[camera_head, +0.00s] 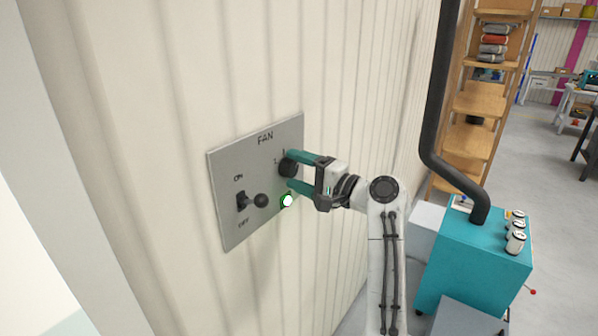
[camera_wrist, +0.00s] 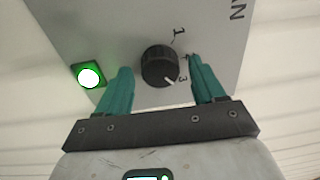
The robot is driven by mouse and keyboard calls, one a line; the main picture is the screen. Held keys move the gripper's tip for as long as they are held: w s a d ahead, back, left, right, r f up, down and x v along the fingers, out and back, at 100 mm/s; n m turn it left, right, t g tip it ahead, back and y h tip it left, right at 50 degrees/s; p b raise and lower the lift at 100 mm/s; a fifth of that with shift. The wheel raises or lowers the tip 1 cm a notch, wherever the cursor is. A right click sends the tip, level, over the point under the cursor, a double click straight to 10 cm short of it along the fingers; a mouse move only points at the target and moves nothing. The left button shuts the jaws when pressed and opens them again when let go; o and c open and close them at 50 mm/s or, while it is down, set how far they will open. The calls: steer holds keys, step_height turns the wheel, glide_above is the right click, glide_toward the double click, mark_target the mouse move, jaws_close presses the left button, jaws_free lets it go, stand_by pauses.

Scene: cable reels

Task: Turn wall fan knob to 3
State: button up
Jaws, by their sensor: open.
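The grey fan panel (camera_head: 226,172) is fixed to the corrugated wall and bears the word FAN. Its round black knob (camera_wrist: 158,62) sits between my teal fingers in the wrist view; in the head view the knob (camera_head: 288,168) is partly covered by them. The knob's white mark points down and right in the wrist view, close to the 3 (camera_wrist: 183,78). The 1 (camera_wrist: 179,32) shows above; the number between is partly hidden by the right finger. My gripper (camera_wrist: 160,68) is open, with one finger on each side of the knob and visible gaps between.
A black toggle lever (camera_head: 261,200) sits left of the knob on the panel, between ON and OFF. A green lamp (camera_head: 287,201) glows close below my fingers. A teal machine (camera_head: 476,250) with a dark pipe (camera_head: 435,120) and a wooden shelf (camera_head: 478,140) stand at right.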

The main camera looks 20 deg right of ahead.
steer(key=b+v, duration=0.3)
steer(key=v, duration=0.7)
steer(key=shift+s+d, duration=0.25)
steer(key=shift+s, duration=0.05)
steer(key=s+f+n+g+h+b, duration=0.1)
steer(key=s+f+n+g+h, duration=0.3)
steer(key=f, duration=0.6)
steer(key=s+f+m+g, duration=0.1)
steer(key=s+f, duration=0.6)
steer(key=f, duration=0.2)
steer(key=s+f+n+g+h+b, duration=0.1)
steer(key=s+f+n+g+h, duration=0.3)
steer(key=f, duration=0.6)
steer(key=s+f+n+g+h, duration=0.1)
steer(key=s+f, duration=0.2)
steer(key=s, duration=0.5)
steer(key=s+d+f+n+g+h, duration=0.1)
steer(key=s+f, duration=0.3)
steer(key=s, duration=0.5)
steer(key=s+f+n+g, duration=0.1)
steer(key=s+f+g, duration=0.2)
steer(key=s, duration=0.5)
steer(key=shift+s+d+f+h, duration=0.15)
steer(key=shift+s+f+h, duration=0.2)
steer(key=shift+f+h, duration=0.1)
